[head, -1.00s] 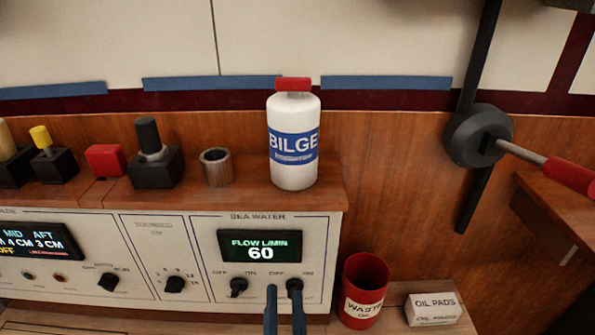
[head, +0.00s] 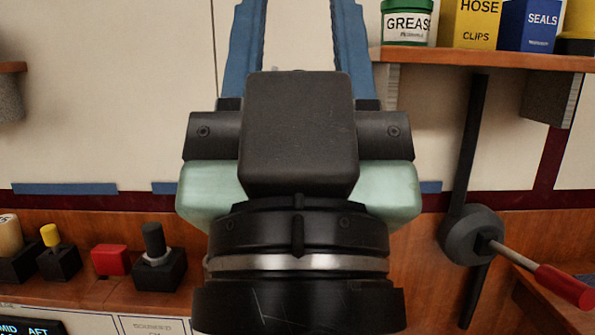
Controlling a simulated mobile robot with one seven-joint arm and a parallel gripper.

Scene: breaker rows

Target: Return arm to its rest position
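My gripper (head: 299,30) fills the middle of the head view, close to the camera and raised in front of the pale wall. Its two blue fingers point up, stand wide apart and run out of the top edge, so their tips are cut off. Only wall shows between the visible parts of the fingers, and I see nothing held there. My dark wrist and pale green gripper body hide the middle of the bench. The white bilge bottle and the sea water panel are not visible now.
On the left bench are a yellow-topped switch (head: 51,237), a red block (head: 110,260) and a black-knobbed lever (head: 154,243). A shelf (head: 480,58) at upper right holds a grease tin (head: 407,22) and boxes. A red-handled lever (head: 562,286) juts out at right.

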